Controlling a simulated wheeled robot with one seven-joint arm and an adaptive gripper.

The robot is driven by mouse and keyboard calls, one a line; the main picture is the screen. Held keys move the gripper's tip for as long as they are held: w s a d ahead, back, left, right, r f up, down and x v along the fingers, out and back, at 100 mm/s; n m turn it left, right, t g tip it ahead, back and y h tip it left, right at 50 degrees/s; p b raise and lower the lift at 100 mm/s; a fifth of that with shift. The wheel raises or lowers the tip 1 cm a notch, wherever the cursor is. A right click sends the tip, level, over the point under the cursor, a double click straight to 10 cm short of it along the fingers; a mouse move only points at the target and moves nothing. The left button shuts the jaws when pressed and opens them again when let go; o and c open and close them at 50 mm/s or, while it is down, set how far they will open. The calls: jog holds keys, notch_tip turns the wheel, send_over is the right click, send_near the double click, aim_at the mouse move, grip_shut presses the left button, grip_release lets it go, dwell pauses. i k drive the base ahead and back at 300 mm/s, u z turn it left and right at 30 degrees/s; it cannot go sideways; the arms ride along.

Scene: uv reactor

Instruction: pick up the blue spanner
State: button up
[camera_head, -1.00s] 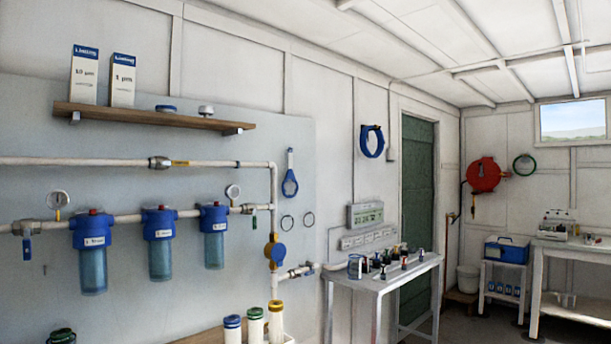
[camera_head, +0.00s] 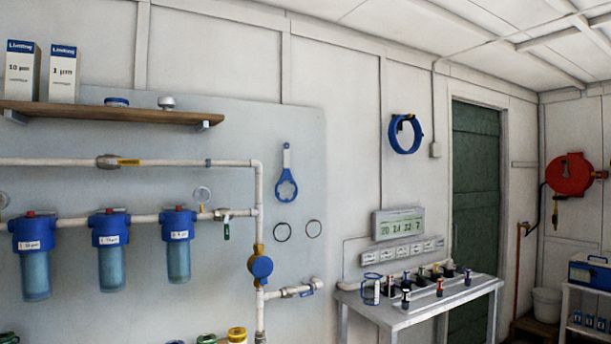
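The blue spanner (camera_head: 286,176) hangs upright on the pale wall panel, its handle up and its ring-shaped head down. It is to the right of the white vertical pipe and above two dark rings on the panel. Nothing covers it. My gripper is not in view.
Blue filter housings (camera_head: 110,242) hang from the pipe at left, under a wooden shelf (camera_head: 107,114) with boxes. A grey table (camera_head: 420,308) with small coloured items stands against the wall at right. A blue hose coil (camera_head: 405,134) hangs above it.

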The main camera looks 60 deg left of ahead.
aim_at(285, 174)
jog(key=u, duration=0.35)
jog(key=i, duration=1.35)
jog(key=u, duration=1.7)
jog(key=i, duration=0.8)
jog(key=u, duration=0.85)
